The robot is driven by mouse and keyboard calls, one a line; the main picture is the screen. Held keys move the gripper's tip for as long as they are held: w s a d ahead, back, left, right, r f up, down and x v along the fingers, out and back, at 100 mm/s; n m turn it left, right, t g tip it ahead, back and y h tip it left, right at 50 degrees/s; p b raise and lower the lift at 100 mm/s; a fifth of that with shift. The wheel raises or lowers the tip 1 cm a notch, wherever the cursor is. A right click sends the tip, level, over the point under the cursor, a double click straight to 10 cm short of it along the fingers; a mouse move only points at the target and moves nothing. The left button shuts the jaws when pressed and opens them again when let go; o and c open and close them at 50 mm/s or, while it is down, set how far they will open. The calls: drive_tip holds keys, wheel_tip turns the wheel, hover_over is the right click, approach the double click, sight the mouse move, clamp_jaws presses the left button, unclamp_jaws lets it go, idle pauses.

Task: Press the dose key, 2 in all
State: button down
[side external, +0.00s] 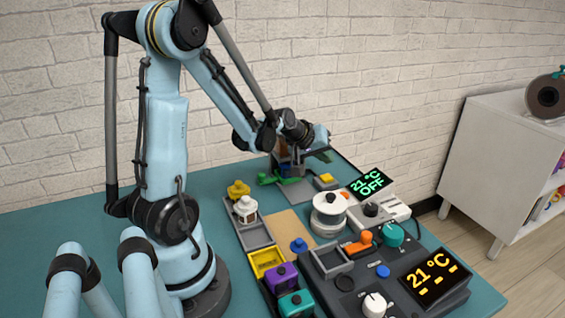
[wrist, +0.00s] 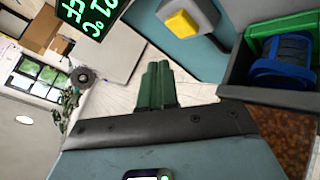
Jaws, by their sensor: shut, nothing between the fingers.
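A yellow square key (wrist: 183,23) sits on a pale grey block at the top of the wrist view. The same yellow key (side external: 326,178) shows in the side view at the back of the bench. No label is readable on it, so I cannot confirm that it is the dose key. My gripper (wrist: 158,70) shows in the wrist view with its green fingers together and empty. The fingertips appear apart from the key. In the side view the end of my arm is over the back of the bench, and my fingertips are hard to make out.
A dark bin (wrist: 265,95) with blue and green pieces stands right of my fingers in the wrist view. A green-lit display (side external: 370,184) reads "21 °C OFF".

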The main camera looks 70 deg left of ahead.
sight(323, 178)
drive_tip(key=shift+f, duration=1.35)
idle(1.1)
drive_tip(key=shift+f, duration=0.4)
drive_tip(key=shift+f, duration=0.45)
idle(0.7)
drive_tip(key=shift+r, duration=0.9)
drive_tip(key=shift+r, duration=2.5)
idle(0.6)
